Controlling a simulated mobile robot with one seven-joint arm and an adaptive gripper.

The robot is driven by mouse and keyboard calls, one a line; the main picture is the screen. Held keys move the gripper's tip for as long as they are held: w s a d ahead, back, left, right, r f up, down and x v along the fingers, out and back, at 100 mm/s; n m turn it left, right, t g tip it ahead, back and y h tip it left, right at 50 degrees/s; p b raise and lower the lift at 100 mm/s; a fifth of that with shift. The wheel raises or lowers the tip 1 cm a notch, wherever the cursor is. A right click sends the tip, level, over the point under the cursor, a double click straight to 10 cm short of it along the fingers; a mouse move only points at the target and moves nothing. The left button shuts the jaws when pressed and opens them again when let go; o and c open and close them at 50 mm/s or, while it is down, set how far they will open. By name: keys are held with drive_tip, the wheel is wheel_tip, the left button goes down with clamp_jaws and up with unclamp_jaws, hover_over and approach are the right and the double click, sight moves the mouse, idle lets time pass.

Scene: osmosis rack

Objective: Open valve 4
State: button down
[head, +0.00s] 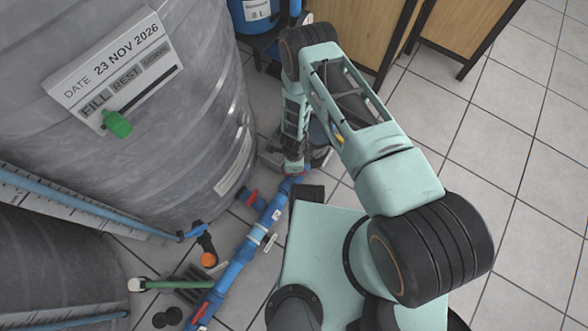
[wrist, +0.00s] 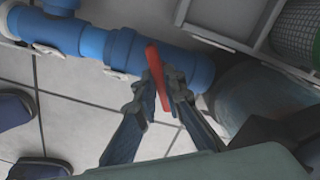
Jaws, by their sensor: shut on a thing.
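A red valve handle (wrist: 157,72) stands across a blue pipe (wrist: 120,48) in the wrist view. My gripper (wrist: 161,82) is shut on this handle, with a dark finger on each side of it. No number shows on this valve, so I cannot tell from the views that it is valve 4. In the head view my gripper (head: 293,168) is at the far end of the blue pipe line (head: 238,262), beside the grey tank. A bit of red shows just below the fingers there; the rest is hidden by my arm.
A large grey tank (head: 130,110) stands left of the pipe. Other red handles show on the pipe, one near the middle (head: 252,198) and one near the bottom (head: 200,313). Wooden cabinets (head: 360,35) stand behind. The tiled floor (head: 530,150) at right is clear.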

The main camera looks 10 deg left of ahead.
drive_tip(key=n+b, duration=0.2)
drive_tip(key=n, duration=0.3)
drive_tip(key=shift+f+n, duration=0.1)
drive_tip(key=shift+n, duration=0.2)
drive_tip(key=n, duration=0.5)
drive_tip(key=shift+d+n+b, duration=0.1)
drive_tip(key=shift+n+b, duration=0.2)
drive_tip(key=shift+b, duration=0.05)
drive_tip(key=c, duration=2)
unclamp_jaws()
drive_tip(key=shift+r, duration=0.2)
wheel_tip(320, 180, up, 12)
drive_tip(key=shift+f, duration=0.1)
drive_tip(key=shift+w, duration=0.1)
